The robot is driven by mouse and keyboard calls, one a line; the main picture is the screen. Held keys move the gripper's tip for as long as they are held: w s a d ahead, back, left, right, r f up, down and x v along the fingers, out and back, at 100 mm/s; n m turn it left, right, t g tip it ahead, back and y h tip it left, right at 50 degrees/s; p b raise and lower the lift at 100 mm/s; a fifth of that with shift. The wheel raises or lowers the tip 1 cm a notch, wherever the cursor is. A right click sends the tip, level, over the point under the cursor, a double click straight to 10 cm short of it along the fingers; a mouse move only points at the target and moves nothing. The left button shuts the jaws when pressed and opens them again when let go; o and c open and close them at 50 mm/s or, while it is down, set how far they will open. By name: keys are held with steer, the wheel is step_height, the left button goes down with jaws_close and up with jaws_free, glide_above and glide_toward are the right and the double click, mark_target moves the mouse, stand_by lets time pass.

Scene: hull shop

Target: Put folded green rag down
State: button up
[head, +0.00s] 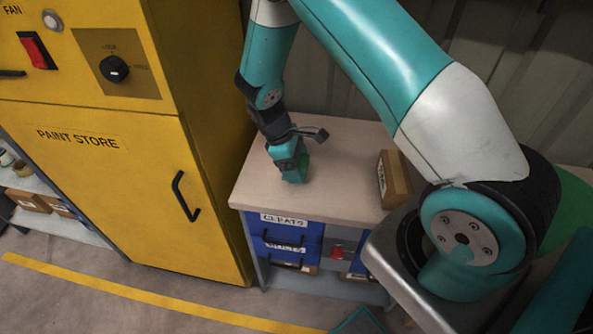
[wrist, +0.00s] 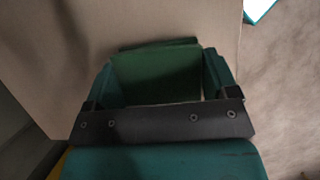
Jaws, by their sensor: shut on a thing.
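My gripper (head: 291,169) points down over the left part of the wooden worktop (head: 341,193) in the head view. It is shut on the folded green rag (head: 295,175), which shows at the fingertips. In the wrist view the rag (wrist: 157,75) fills the space between the two fingers of my gripper (wrist: 160,80). The rag is at or just above the worktop; I cannot tell if it touches. Part of the rag is hidden by the fingers.
A cardboard box (head: 394,180) stands on the worktop to the right. A yellow paint store cabinet (head: 130,170) stands close on the left. Blue labelled drawers (head: 285,235) are under the worktop. The worktop between rag and box is clear.

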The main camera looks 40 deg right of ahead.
steer(key=shift+f, duration=1.7)
steer(key=shift+f, duration=0.15)
steer(key=o, duration=0.9)
steer(key=a+r+t+y+b, duration=0.1)
steer(key=a+r, duration=0.3)
steer(key=r, duration=0.6)
steer(key=a+r+y+b, duration=0.1)
steer(key=a+r, duration=0.2)
steer(key=r, duration=0.6)
steer(key=s+a+r+y, duration=0.1)
steer(key=s+a+r, duration=0.2)
steer(key=s, duration=0.4)
steer(key=s+a+r+m+t+y, duration=0.1)
steer(key=s+a+r+y, duration=0.1)
steer(key=s+r, duration=0.3)
steer(key=s+a+r+m+t+y, duration=0.1)
steer(key=s+a+r, duration=0.3)
steer(key=s, duration=0.4)
steer(key=shift+s+a+r+y, duration=0.2)
steer(key=shift+s+a+y, duration=0.25)
steer(key=shift+y, duration=0.25)
